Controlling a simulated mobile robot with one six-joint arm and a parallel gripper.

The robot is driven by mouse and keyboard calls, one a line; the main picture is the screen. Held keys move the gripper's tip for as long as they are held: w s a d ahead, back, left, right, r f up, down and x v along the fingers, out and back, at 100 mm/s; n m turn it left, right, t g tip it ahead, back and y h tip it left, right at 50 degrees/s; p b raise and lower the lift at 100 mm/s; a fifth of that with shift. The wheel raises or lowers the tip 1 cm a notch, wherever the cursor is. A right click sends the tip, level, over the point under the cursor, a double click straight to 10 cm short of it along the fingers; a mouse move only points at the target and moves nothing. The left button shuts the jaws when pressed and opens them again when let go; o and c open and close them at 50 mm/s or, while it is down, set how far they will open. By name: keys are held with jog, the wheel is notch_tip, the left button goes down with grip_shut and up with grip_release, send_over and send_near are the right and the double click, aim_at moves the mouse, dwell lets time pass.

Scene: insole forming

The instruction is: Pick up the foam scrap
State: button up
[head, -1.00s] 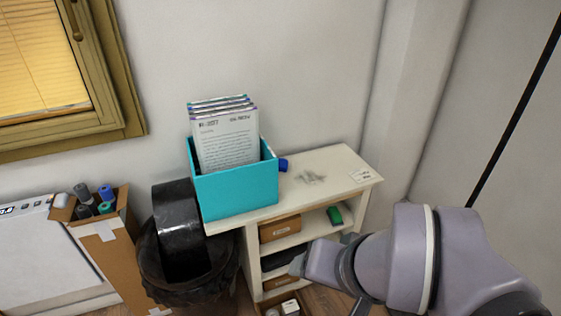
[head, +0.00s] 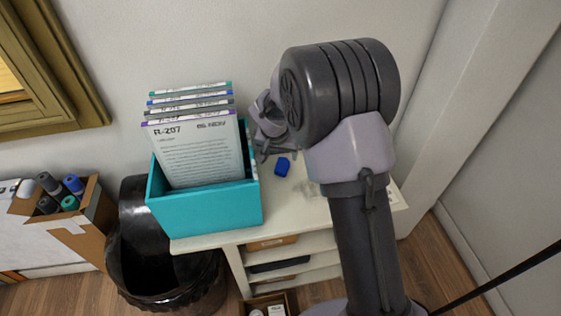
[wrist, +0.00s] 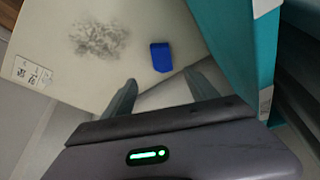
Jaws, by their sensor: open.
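A small blue block, which looks like the foam scrap (head: 282,166), lies on the cream shelf top (head: 235,235) just right of the teal box. In the wrist view the blue scrap (wrist: 160,57) lies just beyond the fingertips, roughly midway between them. My gripper (wrist: 160,82) is open and empty, with its two fingers apart. In the head view my gripper (head: 265,152) is over the back of the shelf top, left of the scrap and close to the teal box. My arm hides part of the shelf top.
The teal box (head: 205,212) holds several upright document packs (head: 195,150) and borders the scrap's side. A grey smudge (wrist: 100,40) and a white label (wrist: 32,73) mark the shelf top. A black bin (head: 165,275) and a cardboard box (head: 90,230) stand left.

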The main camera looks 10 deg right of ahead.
aim_at(283, 164)
jog(key=b+x, duration=0.2)
jog(key=x, duration=0.3)
jog(key=b+x, duration=0.2)
jog(key=x, duration=0.4)
jog(key=shift+w+f, duration=0.1)
jog(key=shift+w, duration=0.2)
jog(key=shift+c, duration=0.5)
